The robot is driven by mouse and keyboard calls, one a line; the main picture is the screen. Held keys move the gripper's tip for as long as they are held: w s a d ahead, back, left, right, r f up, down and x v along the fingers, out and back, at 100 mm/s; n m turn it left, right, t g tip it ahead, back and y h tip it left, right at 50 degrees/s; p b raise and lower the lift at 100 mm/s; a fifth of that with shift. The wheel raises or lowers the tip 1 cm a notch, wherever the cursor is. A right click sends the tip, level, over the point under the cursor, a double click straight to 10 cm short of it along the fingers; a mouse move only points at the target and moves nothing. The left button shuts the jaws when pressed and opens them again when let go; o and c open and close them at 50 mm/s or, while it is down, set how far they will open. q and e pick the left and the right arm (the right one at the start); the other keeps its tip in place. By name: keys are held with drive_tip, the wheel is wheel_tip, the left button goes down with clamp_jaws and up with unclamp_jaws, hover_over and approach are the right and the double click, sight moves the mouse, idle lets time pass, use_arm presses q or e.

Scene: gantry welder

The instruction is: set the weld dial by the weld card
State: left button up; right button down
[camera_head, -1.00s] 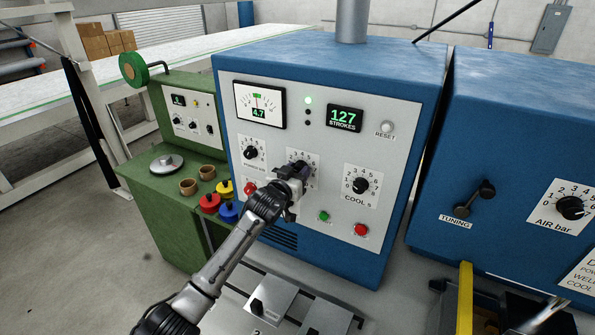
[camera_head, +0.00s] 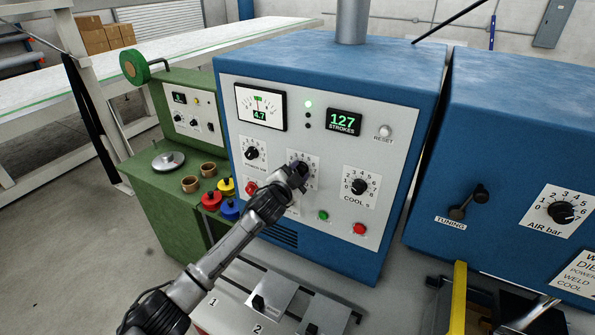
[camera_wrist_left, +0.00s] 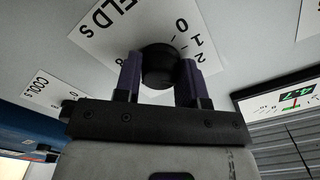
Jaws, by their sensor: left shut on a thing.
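The weld dial's black knob (camera_wrist_left: 158,66) shows in the left wrist view on a white numbered plate whose lettering ends in "ELDS". My left gripper (camera_wrist_left: 160,82) has one finger on each side of the knob and is shut on it. In the head view my left gripper (camera_head: 299,170) is at the middle dial of the blue welder's grey panel and hides that knob and its pointer. The plate's edge (camera_head: 314,177) shows beside it. The weld card (camera_head: 578,268) is partly in view at the lower right, with POWER, WELD and COOL lines; its values are cut off.
The power dial (camera_head: 252,154) is left of my gripper and the COOL dial (camera_head: 359,187) is right. A green button (camera_head: 323,216) and red buttons sit below. A green bench (camera_head: 160,200) with coloured knobs stands left; a second blue cabinet (camera_head: 500,130) stands right.

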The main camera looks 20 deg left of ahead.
use_arm(q)
drive_tip(key=shift+m, duration=0.7)
drive_tip(key=o, duration=0.9)
drive_tip(key=shift+s, duration=0.1)
drive_tip(key=shift+s+a+b, duration=0.35)
drive_tip(key=shift+s, duration=1.9)
drive_tip(key=shift+s+a+b, duration=0.3)
drive_tip(key=shift+s+b, duration=0.1)
drive_tip(key=shift+s, duration=1.85)
drive_tip(key=shift+s+a+b, duration=0.35)
drive_tip(key=shift+s, duration=1.9)
